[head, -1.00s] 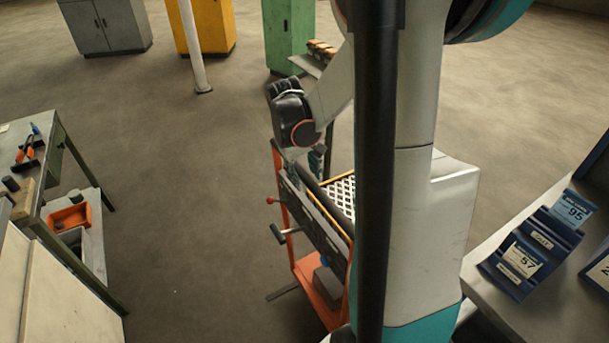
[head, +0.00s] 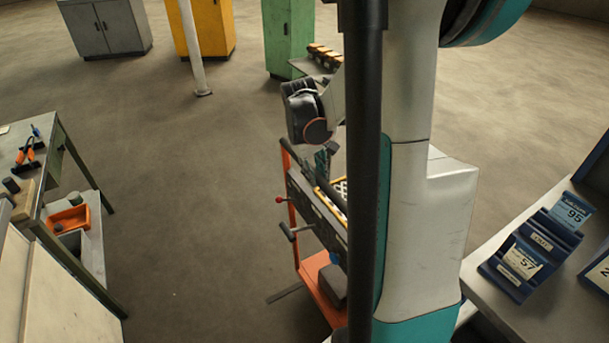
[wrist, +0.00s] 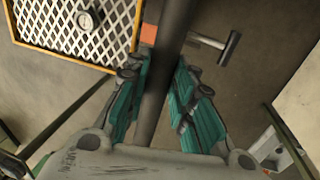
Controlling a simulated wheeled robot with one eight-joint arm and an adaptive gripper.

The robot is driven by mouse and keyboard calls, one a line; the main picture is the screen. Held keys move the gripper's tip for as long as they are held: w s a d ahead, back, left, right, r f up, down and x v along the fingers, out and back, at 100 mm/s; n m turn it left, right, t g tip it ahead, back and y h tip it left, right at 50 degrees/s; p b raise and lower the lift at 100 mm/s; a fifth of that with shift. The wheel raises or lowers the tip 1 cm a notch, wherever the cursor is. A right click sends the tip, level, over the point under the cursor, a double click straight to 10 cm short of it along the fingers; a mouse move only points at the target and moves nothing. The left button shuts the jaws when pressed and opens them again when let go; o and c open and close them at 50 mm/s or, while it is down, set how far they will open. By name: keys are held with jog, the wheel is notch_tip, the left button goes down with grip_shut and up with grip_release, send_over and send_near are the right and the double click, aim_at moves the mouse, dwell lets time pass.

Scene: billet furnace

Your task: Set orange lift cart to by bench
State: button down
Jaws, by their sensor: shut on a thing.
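The orange lift cart (head: 322,291) stands on the floor in front of me, with a perforated top, a dark side panel and an orange lower shelf. My arm and a dark post hide its right part in the head view. My gripper (wrist: 158,98) is shut on the cart's dark handle bar, which runs between its teal finger pads in the wrist view. In the head view my gripper (head: 322,163) is at the cart's upper edge, partly hidden. A workbench (head: 66,146) stands at the left, apart from the cart.
Blue bins (head: 527,255) with number cards sit on a grey table at the right. An orange tray (head: 69,219) lies on the bench's lower shelf. Grey, yellow (head: 205,27) and green cabinets and a white post (head: 194,50) stand at the back. Floor between bench and cart is clear.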

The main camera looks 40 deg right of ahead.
jog(key=s+d, duration=0.2)
jog(key=d, duration=0.9)
jog(key=s+d, duration=0.3)
jog(key=d, duration=0.8)
jog(key=shift+s+p, duration=0.2)
jog(key=shift+p, duration=0.15)
jog(key=shift+d, duration=0.1)
jog(key=c, duration=1.4)
grip_release()
jog(key=shift+d, duration=0.1)
jog(key=shift+o, duration=0.2)
notch_tip(320, 180, up, 12)
jog(key=a, duration=0.2)
jog(key=shift+w+a, duration=0.2)
jog(key=shift+w, duration=0.05)
jog(key=shift+f, duration=0.1)
